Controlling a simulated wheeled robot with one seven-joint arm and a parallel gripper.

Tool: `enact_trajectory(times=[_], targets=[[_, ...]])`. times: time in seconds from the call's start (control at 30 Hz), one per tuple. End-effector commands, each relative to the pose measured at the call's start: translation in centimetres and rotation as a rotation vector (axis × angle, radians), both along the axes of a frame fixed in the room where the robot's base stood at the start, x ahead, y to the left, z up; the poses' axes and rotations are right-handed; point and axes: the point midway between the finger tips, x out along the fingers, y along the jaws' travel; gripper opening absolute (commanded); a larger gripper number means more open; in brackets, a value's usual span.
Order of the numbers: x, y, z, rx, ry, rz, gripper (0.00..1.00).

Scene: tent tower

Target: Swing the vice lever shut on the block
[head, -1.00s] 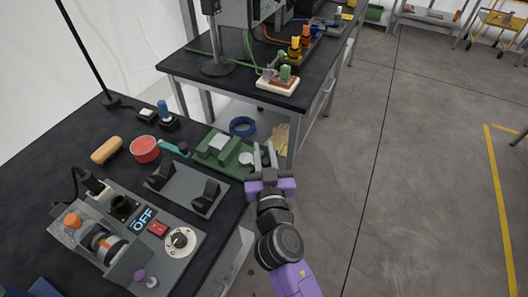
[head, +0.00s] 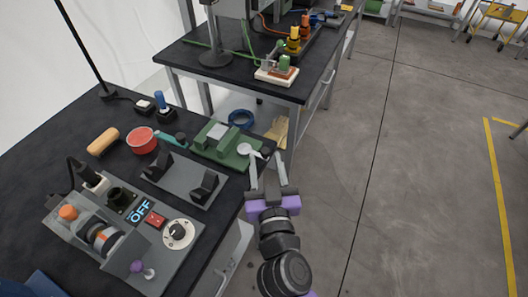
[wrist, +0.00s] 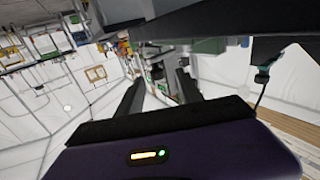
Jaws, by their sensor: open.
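The green vice (head: 240,161) sits at the right edge of the near bench in the head view. A pale grey block (head: 217,131) sits in it, between its green parts. A light round disc (head: 244,149) is on the vice's right side, and a short lever with a dark end (head: 264,152) seems to stick out from it toward my gripper. My gripper (head: 267,160) is open and empty, just off the bench edge. Its fingers are spread on either side of the dark end; whether they touch it I cannot tell. In the wrist view the fingers (wrist: 160,88) are apart, with no clear view of the lever.
A grey bracket plate (head: 183,184) and a control panel (head: 135,225) with knobs lie nearer on the bench. A red bowl (head: 141,139), orange handle-like piece (head: 103,142) and teal tool (head: 170,139) lie left of the vice. A second bench (head: 190,58) stands behind. Open floor is at right.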

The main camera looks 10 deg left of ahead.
Motion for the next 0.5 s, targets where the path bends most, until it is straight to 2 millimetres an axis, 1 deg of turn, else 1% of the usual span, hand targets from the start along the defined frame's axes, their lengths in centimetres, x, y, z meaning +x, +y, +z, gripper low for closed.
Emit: enact_trajectory(times=[0.03,0.17,0.5], targets=[[-0.50,-0.14,-0.17,0.000,0.001,0.000,0.43],[-1.06,-0.26,-0.01,0.000,0.000,-0.001,0.43],[-1.10,-0.26,0.03,0.000,0.000,0.000,0.43]])
